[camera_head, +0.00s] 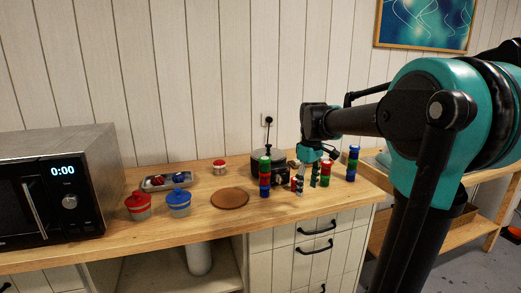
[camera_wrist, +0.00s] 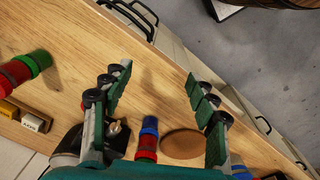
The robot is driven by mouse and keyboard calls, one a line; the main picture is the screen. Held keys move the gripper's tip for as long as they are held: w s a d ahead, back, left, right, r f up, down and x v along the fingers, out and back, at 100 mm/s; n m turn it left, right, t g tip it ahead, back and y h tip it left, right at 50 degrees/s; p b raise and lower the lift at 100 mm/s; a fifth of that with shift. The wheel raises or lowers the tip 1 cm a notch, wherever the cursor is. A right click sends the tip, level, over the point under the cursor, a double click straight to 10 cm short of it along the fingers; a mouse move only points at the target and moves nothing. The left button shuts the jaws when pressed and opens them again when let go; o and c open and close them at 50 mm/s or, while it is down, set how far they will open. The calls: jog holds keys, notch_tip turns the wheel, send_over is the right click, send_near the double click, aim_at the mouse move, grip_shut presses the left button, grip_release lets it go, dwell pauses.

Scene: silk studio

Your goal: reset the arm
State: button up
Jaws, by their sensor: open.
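My gripper (camera_head: 307,180) hangs fingers-down above the right part of the wooden counter (camera_head: 110,256), among stacks of coloured pieces in the head view. In the wrist view my gripper (camera_wrist: 162,85) has its two green-padded fingers wide apart, with only bare counter between the tips. Nothing is held. My arm reaches in from the right, with its teal shoulder at the right of the head view.
A green, red and blue stack (camera_head: 265,178) stands left of my gripper; a blue and green stack (camera_head: 352,163) stands right. A dark pot (camera_head: 268,160), brown round board (camera_head: 230,198), red-lidded jar (camera_head: 138,207), blue-lidded jar (camera_head: 179,204) and microwave (camera_head: 60,185) are farther left.

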jog(key=s+d+f+m+t, duration=0.1)
jog(key=s+f+m, duration=0.3)
jog(key=s+f, duration=0.5)
jog(key=s+d+f+m+t, duration=0.2)
jog(key=s+f+m, duration=0.2)
jog(key=s+f, duration=0.6)
jog(key=shift+s+d+f+m+t, duration=0.15)
jog(key=shift+s+f+m+t, duration=0.2)
jog(key=shift+f, duration=0.45)
